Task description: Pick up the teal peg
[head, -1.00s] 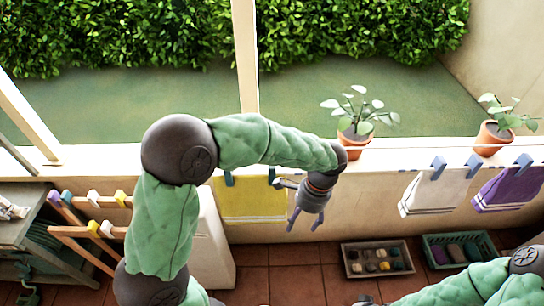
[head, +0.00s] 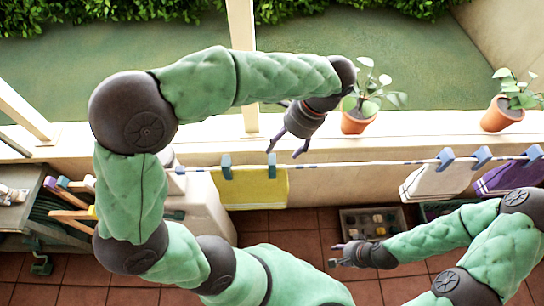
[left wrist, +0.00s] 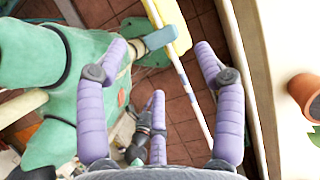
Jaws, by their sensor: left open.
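Blue-teal pegs clip a yellow towel (head: 250,188) to the line: a left towel peg (head: 226,166) and a right towel peg (head: 271,166). Another bluish peg (head: 180,171) is further left on the line. I cannot tell from colour alone which is the teal peg. My left gripper (head: 287,151) is open and empty, its fingers pointing down close to the right towel peg in the head view. In the left wrist view a blue-teal peg (left wrist: 160,38) on the yellow towel shows beyond the open fingers. My right gripper (head: 338,255) is low at centre right, its jaws unclear.
A rack at left holds several pegs, including a yellow peg (head: 93,212). A white towel (head: 440,182) and a purple towel (head: 505,178) hang at right. Potted plants (head: 357,120) stand on the sill. A tray (head: 346,220) lies on the floor.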

